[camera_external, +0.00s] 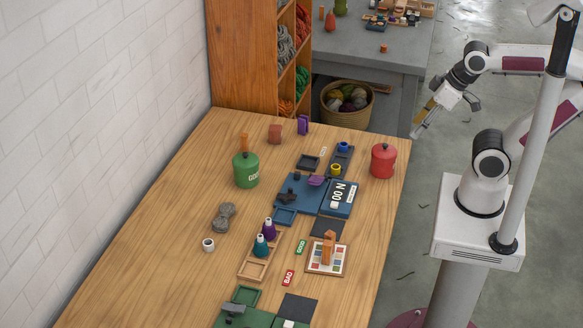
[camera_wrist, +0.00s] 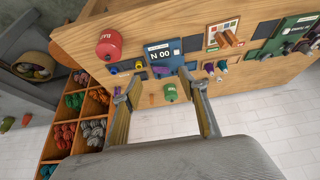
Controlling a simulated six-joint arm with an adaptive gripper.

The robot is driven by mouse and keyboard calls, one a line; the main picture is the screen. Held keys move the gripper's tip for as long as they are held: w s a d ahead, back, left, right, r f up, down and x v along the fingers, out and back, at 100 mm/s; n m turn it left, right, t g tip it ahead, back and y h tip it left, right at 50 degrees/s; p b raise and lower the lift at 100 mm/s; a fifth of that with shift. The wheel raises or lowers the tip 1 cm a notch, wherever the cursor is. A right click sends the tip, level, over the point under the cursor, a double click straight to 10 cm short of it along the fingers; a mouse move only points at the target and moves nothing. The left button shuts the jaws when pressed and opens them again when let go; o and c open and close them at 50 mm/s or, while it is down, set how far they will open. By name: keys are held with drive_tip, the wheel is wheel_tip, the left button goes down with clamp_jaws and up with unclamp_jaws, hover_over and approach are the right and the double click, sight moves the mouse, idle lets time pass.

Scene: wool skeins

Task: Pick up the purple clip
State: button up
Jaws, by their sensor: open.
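A small flat purple piece, which looks like the purple clip (camera_external: 317,180), lies on the blue board (camera_external: 300,193) in the external view. A separate upright purple block (camera_external: 302,124) stands at the table's back edge. My gripper (camera_external: 445,118) is raised off the table's right side, beyond the red canister, well apart from both purple things. In the wrist view my gripper (camera_wrist: 151,82) has its two fingers spread with nothing held between them.
A red canister (camera_external: 383,161) stands at the table's right edge and a green canister (camera_external: 246,170) at the left. A teal cone (camera_external: 261,245) and a purple cone (camera_external: 269,228) stand by a wooden tray (camera_external: 254,270). A wooden shelf (camera_external: 246,60) rises behind the table.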

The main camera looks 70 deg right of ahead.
sight(302, 123)
drive_tip(key=shift+d, duration=0.1)
drive_tip(key=w+d+f+m+g, duration=0.1)
drive_tip(key=w+d+f, duration=0.6)
drive_tip(key=w+d, duration=0.2)
drive_tip(key=w+d+f+m+g, duration=0.1)
drive_tip(key=w+d+f, duration=0.7)
drive_tip(key=w, duration=0.4)
drive_tip(key=w+d+f+m+g, duration=0.1)
drive_tip(key=w+d+f+m, duration=0.1)
drive_tip(key=w+d+f, duration=0.6)
drive_tip(key=shift+w+d+f, duration=0.15)
drive_tip(key=shift+w+d, duration=0.85)
drive_tip(key=shift+w, duration=0.3)
drive_tip(key=w+d, duration=0.2)
drive_tip(key=w, duration=0.1)
drive_tip(key=shift+f, duration=0.4)
drive_tip(key=shift+n+t+h, duration=0.5)
drive_tip(key=shift+n+t, duration=0.3)
drive_tip(key=shift+t, duration=0.1)
drive_tip(key=w+r, duration=0.1)
drive_tip(key=w+d+r, duration=0.1)
drive_tip(key=w, duration=0.1)
drive_tip(key=w+d+r, duration=0.1)
drive_tip(key=shift+w+d, duration=0.2)
drive_tip(key=shift+w, duration=0.1)
drive_tip(key=shift+f, duration=0.2)
